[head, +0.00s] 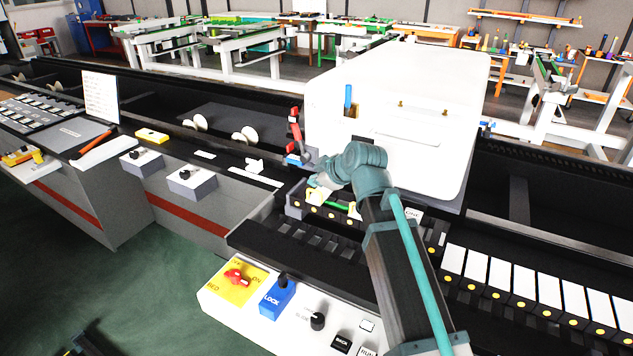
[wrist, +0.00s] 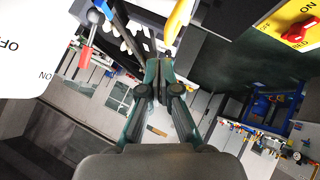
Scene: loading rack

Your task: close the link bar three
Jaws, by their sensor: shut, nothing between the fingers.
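My gripper (head: 318,184) is at the end of the teal and black arm, low in front of the white panel. In the wrist view its fingers (wrist: 160,62) are together with nothing between them. A yellow handle-like piece (wrist: 178,22) is just beyond the fingertips; I cannot tell whether they touch it. In the head view, a dark block (head: 295,205) with yellow dots and a green strip (head: 337,206) lies just below the gripper, partly hidden by my arm. I cannot tell which piece is link bar three.
A large white panel (head: 420,110) stands behind my arm. A red lever (head: 294,135) is at its left; a red-tipped lever (wrist: 85,57) shows in the wrist view. White blocks (head: 522,282) run along the right. A control box (head: 240,310) with red and blue switches is in front.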

